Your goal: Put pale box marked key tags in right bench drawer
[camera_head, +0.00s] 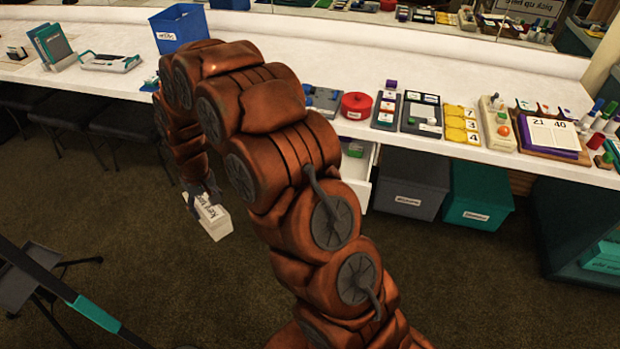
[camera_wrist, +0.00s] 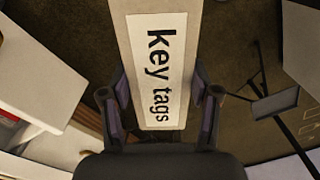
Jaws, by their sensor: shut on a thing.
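The pale box marked key tags (camera_head: 213,219) hangs in the air in front of the bench, over the dark carpet. My gripper (camera_head: 204,193) is shut on it from above. In the wrist view the box (camera_wrist: 180,20) lies between the two fingers of my gripper (camera_wrist: 160,112), its "key tags" label facing the camera. An open white drawer (camera_head: 358,178) shows under the bench, partly hidden behind my arm. A green thing shows inside it.
The white bench (camera_head: 300,60) holds a blue bin (camera_head: 180,30), a red round container (camera_head: 356,105) and several trays and cards. A grey bin (camera_head: 411,185) and a teal bin (camera_head: 476,196) stand under it, right of the drawer. A dark stand (camera_head: 30,275) is at the lower left.

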